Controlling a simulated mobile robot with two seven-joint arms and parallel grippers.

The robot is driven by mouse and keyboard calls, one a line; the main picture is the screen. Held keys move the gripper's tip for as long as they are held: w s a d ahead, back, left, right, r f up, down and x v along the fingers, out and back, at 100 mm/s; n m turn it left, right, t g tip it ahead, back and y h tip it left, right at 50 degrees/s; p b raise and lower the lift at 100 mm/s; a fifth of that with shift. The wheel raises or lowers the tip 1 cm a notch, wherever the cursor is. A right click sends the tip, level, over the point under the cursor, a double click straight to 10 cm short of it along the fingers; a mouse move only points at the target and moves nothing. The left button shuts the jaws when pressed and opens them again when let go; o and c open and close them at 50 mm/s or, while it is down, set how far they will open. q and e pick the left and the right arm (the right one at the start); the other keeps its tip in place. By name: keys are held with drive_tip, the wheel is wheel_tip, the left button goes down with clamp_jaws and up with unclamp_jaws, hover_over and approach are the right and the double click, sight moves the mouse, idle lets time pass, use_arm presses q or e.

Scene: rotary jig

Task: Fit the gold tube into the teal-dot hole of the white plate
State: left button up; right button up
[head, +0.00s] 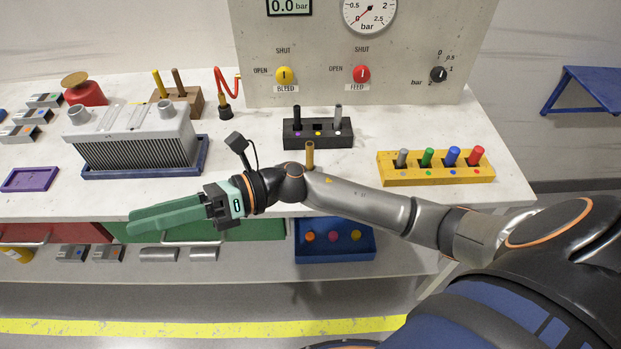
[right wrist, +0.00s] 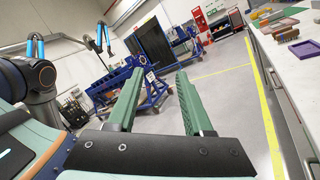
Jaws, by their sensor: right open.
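A gold tube (head: 309,154) stands upright near the middle of the bench in the head view; its lower end is hidden behind my right arm. I cannot make out a white plate or a teal-dot hole; my right arm covers part of the bench there. My right gripper (head: 136,221) points left over the bench's front edge, well to the left of the gold tube. Its green fingers are apart and empty, as the right wrist view (right wrist: 157,82) also shows. My left gripper is not in view.
A black block (head: 318,141) with pegs stands behind the tube; a yellow block (head: 436,174) with coloured pegs is at right. A grey finned unit (head: 138,142) is at left, with a wooden block (head: 192,100) behind it. A blue bin (head: 335,244) sits below the bench top.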

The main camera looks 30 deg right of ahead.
drive_tip(key=w+d+f+m+t+h, duration=0.2)
drive_tip(key=d+f+m+t+h, duration=0.4)
drive_tip(key=m, duration=0.8)
drive_tip(key=w+d+f+m+t+h, duration=0.35)
drive_tip(key=f+m+t, duration=0.4)
drive_tip(key=m, duration=0.65)
drive_tip(key=s+d+f+m+g+h, duration=0.3)
drive_tip(key=s+f+m, duration=0.4)
drive_tip(key=f, duration=0.3)
drive_tip(key=s+d+f+m+g+h, duration=0.3)
drive_tip(key=s+d+f+m+h, duration=0.2)
drive_tip(key=s+f+m, duration=0.3)
wheel_tip(320, 180, down, 3)
drive_tip(key=shift+s+d+r+m+g, duration=0.15)
drive_tip(key=shift+s+d+m+g, duration=0.2)
drive_tip(key=shift+s+d, duration=0.35)
